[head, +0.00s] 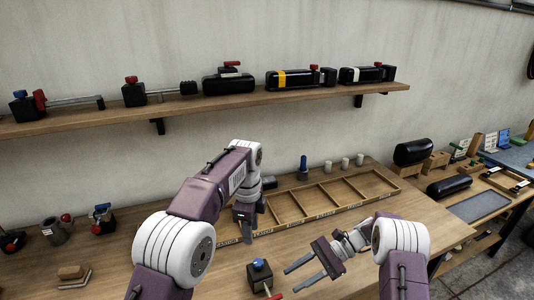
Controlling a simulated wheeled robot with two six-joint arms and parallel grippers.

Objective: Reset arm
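My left arm, purple and white, bends over the bench. Its gripper (246,228) points down at the left end of a wooden divided tray (318,212). Its fingers are dark and close together in this view, and I cannot tell whether they are open or hold anything. My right gripper (290,280) points left, low over the front of the bench. Its two fingers are apart with nothing visible between them. A small black block with a blue knob and red handle (260,276) stands just left of the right gripper's fingertips.
A wall shelf (200,105) holds several black tools with red and blue parts. Clamps and a grey cup (55,231) stand at the bench's left. Small cylinders (331,167) stand behind the tray. A second table (510,190) at the right carries black rolls and a grey tray.

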